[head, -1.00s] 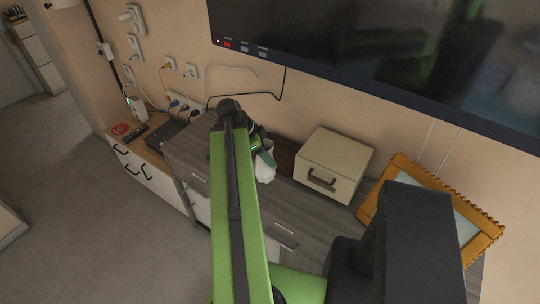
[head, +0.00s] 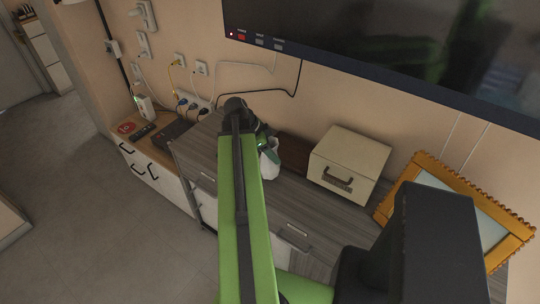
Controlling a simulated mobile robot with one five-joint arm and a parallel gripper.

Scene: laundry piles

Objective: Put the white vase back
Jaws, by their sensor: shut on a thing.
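The white vase (head: 268,164) is at the end of my green arm, over the grey wood-grain dresser top. My gripper (head: 269,146) is shut on the vase, near its upper part. My arm hides much of the gripper and the vase's left side. I cannot tell whether the base of the vase touches the dresser top.
A cream box (head: 347,166) with a dark handle stands on the dresser (head: 314,211) to the right. An orange picture frame (head: 395,199) leans farther right. A television (head: 380,50) hangs above. Left are a low cabinet (head: 158,172), a remote (head: 143,131) and cables. Some dresser top before the box is bare.

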